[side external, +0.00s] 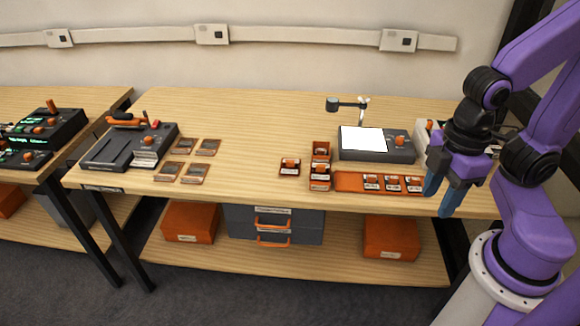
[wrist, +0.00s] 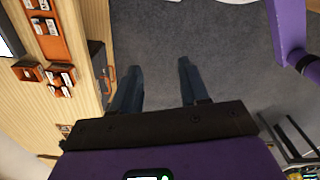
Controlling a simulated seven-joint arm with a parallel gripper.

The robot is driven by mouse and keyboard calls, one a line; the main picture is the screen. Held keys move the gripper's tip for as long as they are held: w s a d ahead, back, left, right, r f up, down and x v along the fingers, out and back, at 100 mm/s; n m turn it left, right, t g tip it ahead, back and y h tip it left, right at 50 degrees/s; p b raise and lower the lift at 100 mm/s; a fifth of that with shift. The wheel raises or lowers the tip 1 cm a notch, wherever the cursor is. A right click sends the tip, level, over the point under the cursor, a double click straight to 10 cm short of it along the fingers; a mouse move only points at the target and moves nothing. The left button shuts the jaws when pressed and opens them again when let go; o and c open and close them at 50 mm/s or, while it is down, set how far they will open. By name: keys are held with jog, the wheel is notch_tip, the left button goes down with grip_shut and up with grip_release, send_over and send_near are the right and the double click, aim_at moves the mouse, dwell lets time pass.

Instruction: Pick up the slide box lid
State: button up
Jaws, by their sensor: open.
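My gripper (side external: 440,197) is open and empty, pointing down by the table's front right edge, well right of the lid. In the wrist view my open fingers (wrist: 160,82) have grey floor between them.
An orange tray with several slides (side external: 377,182) lies between the box and my gripper. Behind it are a light panel (side external: 365,140) and a small lamp (side external: 347,104). Flat orange-brown frames (side external: 187,160) and a dark machine (side external: 125,148) are at the left. Bare table lies between.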

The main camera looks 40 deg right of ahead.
jog(key=shift+o, duration=1.4)
